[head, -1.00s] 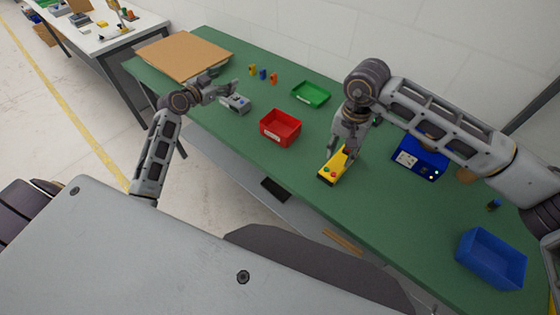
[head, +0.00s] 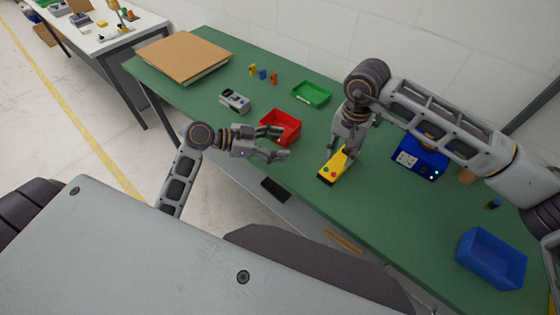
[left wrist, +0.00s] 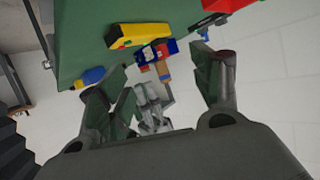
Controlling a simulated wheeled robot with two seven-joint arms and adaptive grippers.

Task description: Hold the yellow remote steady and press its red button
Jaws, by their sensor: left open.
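The yellow remote (head: 333,170) is at the front edge of the green table, with a red button (head: 333,174) near its front end. My right gripper (head: 344,152) comes down over its rear part, a finger on each side, and appears shut on it. My left gripper (head: 284,146) is open and empty, in front of the red bin and left of the remote. Its open fingers also show in the left wrist view (left wrist: 158,75). A yellow thing (left wrist: 135,33) at the top of that view seems to be the remote.
The red bin (head: 291,137) stands close behind my left gripper. A grey device (head: 235,100), a green tray (head: 311,92) and several small coloured pieces lie further back. A blue device (head: 428,164) and a blue bin (head: 470,270) are at the right. Bare table separates my left gripper from the remote.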

